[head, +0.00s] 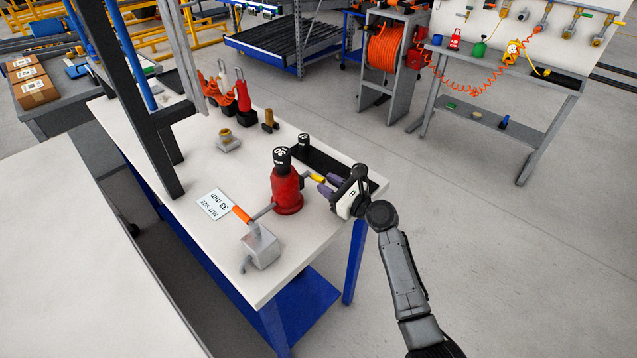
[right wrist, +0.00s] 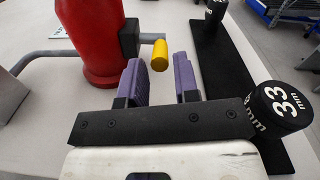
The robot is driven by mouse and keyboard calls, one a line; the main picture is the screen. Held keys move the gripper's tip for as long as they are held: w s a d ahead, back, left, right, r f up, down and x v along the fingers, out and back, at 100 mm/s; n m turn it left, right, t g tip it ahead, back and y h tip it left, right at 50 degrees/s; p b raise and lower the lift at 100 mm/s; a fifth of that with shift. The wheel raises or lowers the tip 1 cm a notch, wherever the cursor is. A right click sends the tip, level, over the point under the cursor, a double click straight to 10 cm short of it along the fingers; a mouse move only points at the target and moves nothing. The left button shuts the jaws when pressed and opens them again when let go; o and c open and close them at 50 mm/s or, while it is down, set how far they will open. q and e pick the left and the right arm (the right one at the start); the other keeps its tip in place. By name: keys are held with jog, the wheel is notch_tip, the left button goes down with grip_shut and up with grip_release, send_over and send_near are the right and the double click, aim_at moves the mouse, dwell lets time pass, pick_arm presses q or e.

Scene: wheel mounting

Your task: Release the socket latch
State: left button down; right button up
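A red tool body (head: 286,190) stands upright on the white bench with a black socket (head: 282,158) on top. A yellow-tipped latch (head: 317,178) sticks out from its right side; the yellow tip (right wrist: 159,55) also shows in the right wrist view. My right gripper (head: 329,185) has purple fingers, spread apart with nothing between them. In the right wrist view the gripper (right wrist: 162,82) lies just short of the yellow tip, which shows in line with the gap between the fingers. I cannot see contact. My left gripper is not in view.
A black socket rack (head: 318,163) lies behind my right gripper, with one socket (head: 303,140) at its far end and a 33 mm socket (right wrist: 280,107) at its near end. A card (head: 215,204) reads "NUT SIZE 33 mm". A grey block (head: 261,250) stands near the front edge.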

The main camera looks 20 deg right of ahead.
aim_at(319, 177)
jog(key=shift+b+x, duration=0.5)
jog(key=shift+x, duration=1.35)
jog(key=shift+c, duration=0.2)
grip_shut()
